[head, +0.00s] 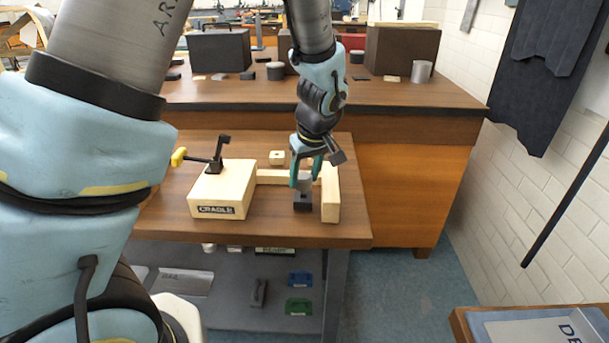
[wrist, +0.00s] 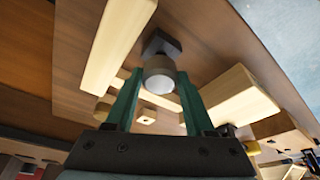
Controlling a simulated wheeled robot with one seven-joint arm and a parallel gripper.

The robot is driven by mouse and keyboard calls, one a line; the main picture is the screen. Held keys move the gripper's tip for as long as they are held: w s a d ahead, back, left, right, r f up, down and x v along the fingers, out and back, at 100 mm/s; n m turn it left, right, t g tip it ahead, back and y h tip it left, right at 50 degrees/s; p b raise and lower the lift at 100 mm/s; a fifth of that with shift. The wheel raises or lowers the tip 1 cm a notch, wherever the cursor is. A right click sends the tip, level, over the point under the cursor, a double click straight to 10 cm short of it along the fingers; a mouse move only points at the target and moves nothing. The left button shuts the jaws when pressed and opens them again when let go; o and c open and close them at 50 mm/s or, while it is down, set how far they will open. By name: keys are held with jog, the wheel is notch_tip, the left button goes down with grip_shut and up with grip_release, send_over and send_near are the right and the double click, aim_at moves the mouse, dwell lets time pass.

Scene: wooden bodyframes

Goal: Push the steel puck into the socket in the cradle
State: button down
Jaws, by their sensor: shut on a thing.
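The cradle (head: 222,192) is a pale wooden block with a CRADLE label, joined by a crossbar to an upright wooden piece (head: 331,195) on its right. A black clamp with a yellow knob (head: 178,157) sits on it. My gripper (head: 306,178) points down between the two wooden parts, beside the right one. Its green fingers are shut on a grey steel puck (wrist: 160,76), which shows between the fingertips in the wrist view. A dark square block (head: 303,199) is directly below the puck; I cannot tell whether they touch. No socket opening is visible.
A small wooden block with a hole (head: 277,157) lies behind the crossbar. The wooden table (head: 270,230) has its front edge close to the cradle. A counter (head: 420,95) behind holds dark boxes and a grey cylinder (head: 421,71). A shelf below holds loose items.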

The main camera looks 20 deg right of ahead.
aim_at(306, 178)
jog(key=shift+f+b, duration=1.25)
jog(key=shift+f, duration=0.3)
jog(key=shift+c, duration=0.9)
grip_release()
jog(key=shift+r, duration=0.1)
jog(key=b+v, duration=0.1)
jog(key=v, duration=0.9)
jog(key=shift+r, duration=0.35)
jog(key=shift+s, duration=0.15)
jog(key=a+f+m+g+p, duration=0.1)
jog(key=a+f+m+p, duration=0.1)
jog(key=a, duration=2.8)
jog(key=shift+a+f+g, duration=0.25)
jog(key=shift+f+g, duration=0.15)
jog(key=shift+f, duration=0.25)
